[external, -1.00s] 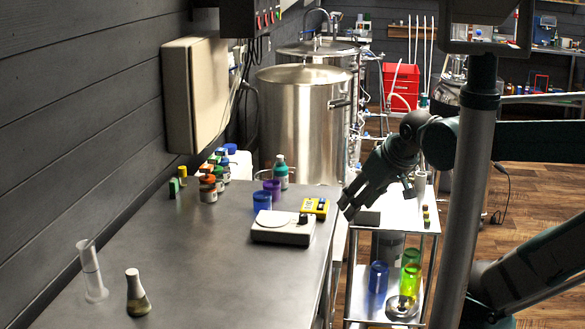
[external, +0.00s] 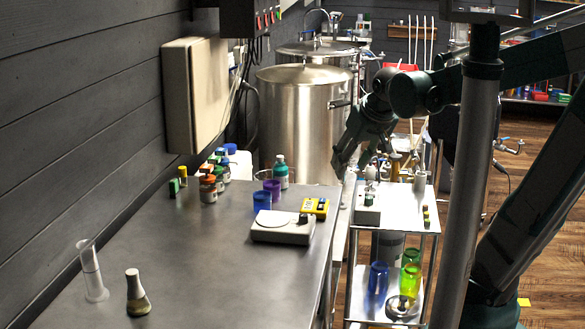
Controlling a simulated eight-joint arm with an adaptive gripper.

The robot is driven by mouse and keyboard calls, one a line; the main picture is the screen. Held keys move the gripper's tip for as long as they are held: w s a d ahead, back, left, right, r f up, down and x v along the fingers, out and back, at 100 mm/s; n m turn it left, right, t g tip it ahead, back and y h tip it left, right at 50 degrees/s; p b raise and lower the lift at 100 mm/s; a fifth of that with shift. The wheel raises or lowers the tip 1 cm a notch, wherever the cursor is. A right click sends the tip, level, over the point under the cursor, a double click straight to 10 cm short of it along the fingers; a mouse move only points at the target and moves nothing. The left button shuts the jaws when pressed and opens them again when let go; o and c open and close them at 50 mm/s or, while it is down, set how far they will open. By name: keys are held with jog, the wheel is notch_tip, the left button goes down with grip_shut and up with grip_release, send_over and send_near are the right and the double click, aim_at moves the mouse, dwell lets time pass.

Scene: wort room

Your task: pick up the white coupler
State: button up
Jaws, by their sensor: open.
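I cannot pick out the white coupler with certainty. A small pale grey-white cylinder (external: 420,182) stands upright on the top of the steel cart, but it is too small to tell whether it is the coupler. My gripper (external: 341,168) is open and hangs above the gap between the bench and the cart, left of that cylinder and apart from it. Nothing shows between its fingers. My arm hides part of the cart's far side.
On the bench (external: 215,270) are a scale (external: 282,228), a yellow meter (external: 315,207), cups, bottles and a flask (external: 137,295). Steel tanks (external: 303,120) stand behind. The bench's near middle is clear.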

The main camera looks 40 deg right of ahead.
jog(key=w+d+r+m+p, duration=0.2)
jog(key=w+d+p, duration=0.1)
jog(key=w+d, duration=0.5)
jog(key=m+g+h+p, duration=0.25)
jog(key=m+p, duration=0.25)
jog(key=p, duration=0.4)
send_near(371, 166)
jog(key=w+f, duration=0.2)
jog(key=shift+s+d+f+g, duration=0.1)
jog(key=shift+d+f+g, duration=0.1)
jog(key=shift+d+g, duration=0.25)
jog(key=shift+x, duration=1.3)
jog(key=shift+b+x, duration=0.55)
jog(key=shift+x, duration=2.05)
